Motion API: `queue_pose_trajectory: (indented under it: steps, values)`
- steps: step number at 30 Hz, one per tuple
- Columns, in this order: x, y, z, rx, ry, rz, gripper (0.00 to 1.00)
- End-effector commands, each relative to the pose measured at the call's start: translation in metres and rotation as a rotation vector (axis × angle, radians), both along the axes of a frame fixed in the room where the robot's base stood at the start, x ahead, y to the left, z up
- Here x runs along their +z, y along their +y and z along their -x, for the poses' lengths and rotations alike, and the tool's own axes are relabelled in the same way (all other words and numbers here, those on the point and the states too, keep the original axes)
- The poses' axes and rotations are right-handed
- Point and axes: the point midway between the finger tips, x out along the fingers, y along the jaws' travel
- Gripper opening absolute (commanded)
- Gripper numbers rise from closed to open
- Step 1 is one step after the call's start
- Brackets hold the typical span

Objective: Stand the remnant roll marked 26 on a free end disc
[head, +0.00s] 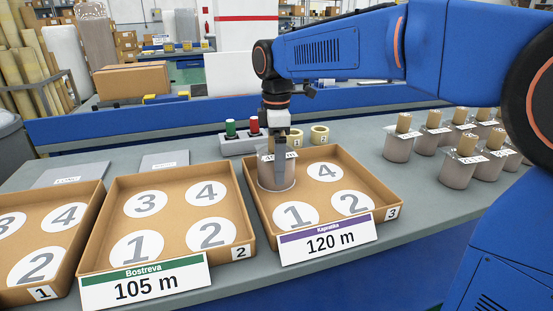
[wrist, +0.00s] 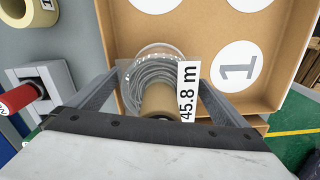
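A grey wrapped roll (head: 277,173) with a cardboard core stands upright, as far as I can tell, at the back left of tray 3 (head: 384,196), where it hides the end disc beneath it. In the wrist view, the roll (wrist: 150,75) shows coiled grey material, and its tag (wrist: 188,92) reads 45.8 m; I cannot read a 26. My gripper (head: 277,140) is over the roll, and its fingers (wrist: 160,80) lie close against both sides of it. Discs 1 (head: 296,215), 2 (head: 352,203) and 4 (head: 325,172) of this tray are bare.
Tray 2 (head: 245,250) and tray 1 (head: 62,290) stand to the left with bare discs. Several tagged rolls (head: 458,172) stand at the right. Two yellowish rings (head: 319,134) and a box with green and red buttons (head: 238,147) are just behind tray 3.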

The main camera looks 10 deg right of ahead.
Motion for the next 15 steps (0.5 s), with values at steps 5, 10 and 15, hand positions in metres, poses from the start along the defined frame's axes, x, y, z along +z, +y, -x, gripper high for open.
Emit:
queue_pose_trajectory:
  steps: [5, 10, 15]
  values:
    - [0.0, 0.0, 0.0, 0.0, 0.0, 0.0, 1.0]
    - [0.012, 0.0, -0.001, 0.0, -0.003, -0.001, 1.0]
    - [0.041, 0.0, -0.001, 0.0, -0.003, -0.001, 1.0]
